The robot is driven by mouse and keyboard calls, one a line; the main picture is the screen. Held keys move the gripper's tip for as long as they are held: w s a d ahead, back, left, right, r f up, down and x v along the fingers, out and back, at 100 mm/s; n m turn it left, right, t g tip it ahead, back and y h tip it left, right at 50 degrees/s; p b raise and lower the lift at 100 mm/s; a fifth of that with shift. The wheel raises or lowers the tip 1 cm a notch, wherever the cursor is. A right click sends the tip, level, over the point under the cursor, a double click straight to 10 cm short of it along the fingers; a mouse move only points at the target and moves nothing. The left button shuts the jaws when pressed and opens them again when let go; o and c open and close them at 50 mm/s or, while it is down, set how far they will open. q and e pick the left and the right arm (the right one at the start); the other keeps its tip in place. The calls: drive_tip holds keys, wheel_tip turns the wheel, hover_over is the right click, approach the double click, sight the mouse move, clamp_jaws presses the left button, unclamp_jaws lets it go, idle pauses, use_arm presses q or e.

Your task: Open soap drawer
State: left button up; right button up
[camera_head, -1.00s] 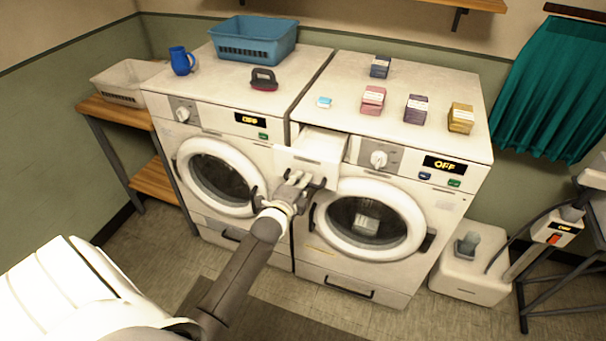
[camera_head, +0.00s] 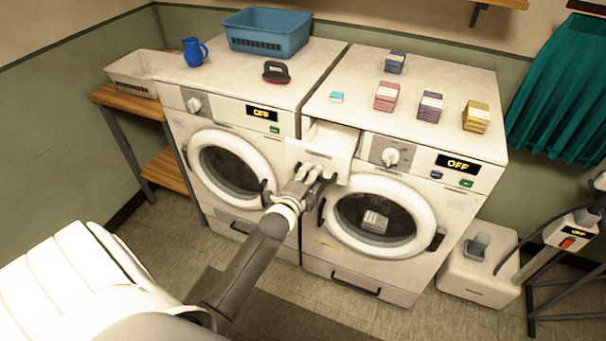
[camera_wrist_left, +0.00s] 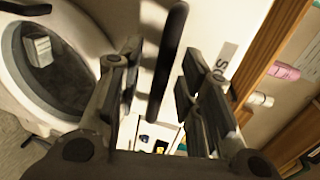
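The soap drawer (camera_head: 318,160) of the right washing machine (camera_head: 414,77) is pulled out, and its open tray shows behind its white front. My left gripper (camera_head: 314,176) is at the drawer front, by its dark handle (camera_head: 331,180). In the left wrist view, the fingers of my left gripper (camera_wrist_left: 163,95) are spread apart. The dark handle bar (camera_wrist_left: 169,60) lies between them, with visible gaps on both sides. My right gripper is in neither view.
Several small boxes, among them a pink one (camera_head: 386,96), stand on the right machine. The left washing machine (camera_head: 222,88) carries a blue basket (camera_head: 267,34), a blue jug (camera_head: 194,52) and a brush (camera_head: 276,72). The round door (camera_head: 378,217) below the drawer is closed.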

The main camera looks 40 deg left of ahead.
use_arm(q)
drive_tip(key=v, duration=1.1)
drive_tip(key=shift+s, duration=0.15)
drive_tip(key=s+d+f+n+g+h+b, duration=0.1)
drive_tip(key=s+d+f+n+g, duration=0.2)
drive_tip(key=f, duration=0.9)
drive_tip(key=s+d+f+n+g+h+b, duration=0.1)
drive_tip(key=s+d+f+n+g, duration=0.3)
drive_tip(key=f, duration=0.7)
drive_tip(key=s+d+f+h+b, duration=0.1)
drive_tip(key=s+f, duration=0.5)
drive_tip(key=f, duration=0.6)
drive_tip(key=s+d+f+n+g, duration=0.1)
drive_tip(key=s+f+n+g, duration=0.1)
drive_tip(key=s+f, duration=0.3)
drive_tip(key=s+d+f+n+g+b, duration=0.1)
drive_tip(key=s+f, duration=0.5)
drive_tip(key=s, duration=0.6)
drive_tip(key=s+d+f+n+g, duration=0.1)
drive_tip(key=s+f+g, duration=0.3)
drive_tip(key=s, duration=0.5)
wheel_tip(320, 180, down, 2)
drive_tip(key=shift+s+d+f+n+h, duration=0.15)
drive_tip(key=shift+s+d+n+h, duration=0.15)
drive_tip(key=shift+n, duration=0.6)
